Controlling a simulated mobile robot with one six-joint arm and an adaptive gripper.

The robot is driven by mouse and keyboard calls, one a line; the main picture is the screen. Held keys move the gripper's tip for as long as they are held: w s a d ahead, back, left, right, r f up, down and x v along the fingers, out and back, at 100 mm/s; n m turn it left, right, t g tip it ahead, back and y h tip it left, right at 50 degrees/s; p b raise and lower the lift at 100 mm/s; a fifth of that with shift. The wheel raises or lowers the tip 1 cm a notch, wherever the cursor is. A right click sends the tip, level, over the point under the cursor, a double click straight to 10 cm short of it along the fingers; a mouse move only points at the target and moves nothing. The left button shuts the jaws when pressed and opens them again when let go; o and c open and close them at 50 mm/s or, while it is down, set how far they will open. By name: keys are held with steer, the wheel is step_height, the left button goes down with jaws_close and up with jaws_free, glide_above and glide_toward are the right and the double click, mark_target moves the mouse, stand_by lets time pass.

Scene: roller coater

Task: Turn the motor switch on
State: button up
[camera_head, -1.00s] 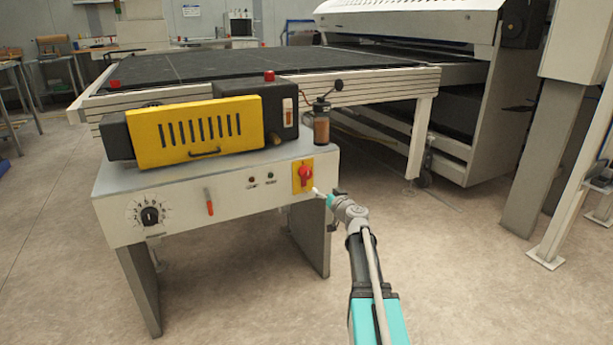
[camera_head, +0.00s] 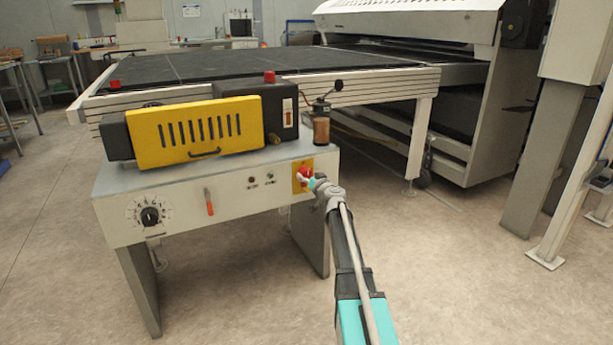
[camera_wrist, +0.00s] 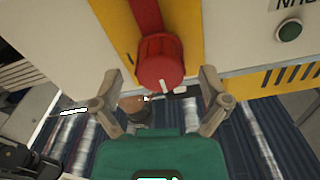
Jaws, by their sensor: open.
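The red rotary motor switch (camera_head: 305,171) sits on a yellow plate (camera_head: 296,184) at the right end of the machine's white front panel. In the wrist view the red knob (camera_wrist: 160,58) shows close up, with a small white mark near its edge. My gripper (camera_head: 310,180) is at the switch and partly covers it in the head view. In the wrist view my gripper (camera_wrist: 160,80) is open, with one finger on each side of the knob and visible gaps between. I cannot tell whether the fingertips reach past the knob's face.
The panel also holds a round dial (camera_head: 150,215), an orange-red lever (camera_head: 210,203) and two small buttons or lamps (camera_head: 261,179). A green one (camera_wrist: 290,30) shows near the knob. A yellow-covered unit (camera_head: 195,133) stands on top.

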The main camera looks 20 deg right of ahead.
steer(key=shift+w, duration=0.65)
steer(key=c, duration=1)
steer(key=shift+a, duration=0.2)
steer(key=shift+c, duration=0.7)
steer(key=shift+d, duration=0.1)
